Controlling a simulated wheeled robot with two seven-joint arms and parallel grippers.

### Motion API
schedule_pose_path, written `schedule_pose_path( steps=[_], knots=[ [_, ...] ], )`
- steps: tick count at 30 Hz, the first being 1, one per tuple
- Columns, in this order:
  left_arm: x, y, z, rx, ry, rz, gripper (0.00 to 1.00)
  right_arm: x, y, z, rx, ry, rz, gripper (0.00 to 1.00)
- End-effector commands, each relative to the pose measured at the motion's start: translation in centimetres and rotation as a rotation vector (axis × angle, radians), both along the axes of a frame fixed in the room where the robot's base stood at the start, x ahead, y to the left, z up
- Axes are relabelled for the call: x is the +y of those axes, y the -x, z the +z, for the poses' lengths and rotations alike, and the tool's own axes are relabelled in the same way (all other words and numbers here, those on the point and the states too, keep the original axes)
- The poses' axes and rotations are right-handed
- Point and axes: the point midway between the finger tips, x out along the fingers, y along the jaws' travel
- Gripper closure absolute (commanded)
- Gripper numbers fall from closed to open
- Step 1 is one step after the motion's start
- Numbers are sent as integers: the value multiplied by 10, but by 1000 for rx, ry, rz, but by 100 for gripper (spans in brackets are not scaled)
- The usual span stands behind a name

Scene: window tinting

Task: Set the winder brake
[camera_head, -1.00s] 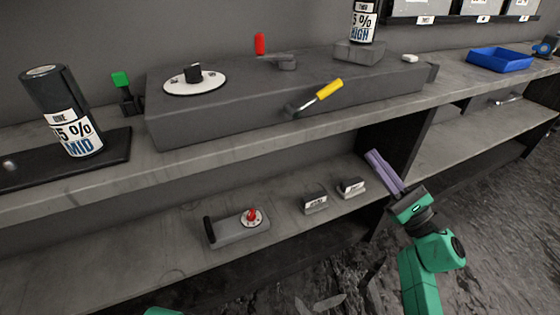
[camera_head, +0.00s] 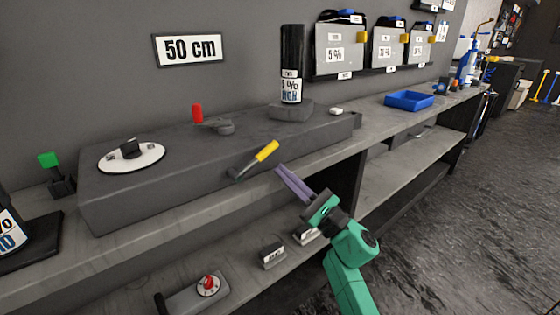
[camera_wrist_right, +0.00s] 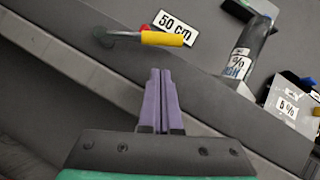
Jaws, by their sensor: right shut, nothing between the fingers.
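The winder is a long dark grey box (camera_head: 110,200) on the bench top. A lever with a yellow grip (camera_head: 267,150) sticks out at its front; in the wrist view the yellow grip (camera_wrist_right: 162,38) lies just beyond my fingertips. A red-knobbed lever (camera_head: 197,113) stands on top of the box. A black knob on a white dial (camera_head: 130,150) sits at its left. I cannot tell which control is the brake. My right gripper (camera_head: 280,168) has purple fingers, shut and empty, a little right of and below the yellow grip, apparently apart from it. My left gripper is not in view.
A dark film roll (camera_head: 292,65) stands on a block at the box's right end. A green-topped switch (camera_head: 48,160) is at the left. The lower shelf holds a red-knobbed unit (camera_head: 207,286) and small labelled blocks (camera_head: 272,255). A blue tray (camera_head: 409,100) lies farther right.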

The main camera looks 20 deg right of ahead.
Motion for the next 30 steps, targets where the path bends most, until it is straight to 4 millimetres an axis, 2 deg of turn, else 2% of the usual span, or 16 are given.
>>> schedule_pose_path(
  steps=[1, 3, 9, 22, 30],
  knots=[
    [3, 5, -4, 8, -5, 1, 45, 4, 1, 13, -3, 1, 1, 100],
    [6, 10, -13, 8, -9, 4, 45, 8, 1, 20, 0, 1, 0, 100],
    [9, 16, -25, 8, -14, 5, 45, 13, 0, 27, 1, 0, -1, 100],
    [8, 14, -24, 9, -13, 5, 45, 13, 1, 27, -6, 15, -1, 100],
    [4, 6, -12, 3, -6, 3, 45, 14, 1, 31, -24, 57, 0, 100]
  ],
)
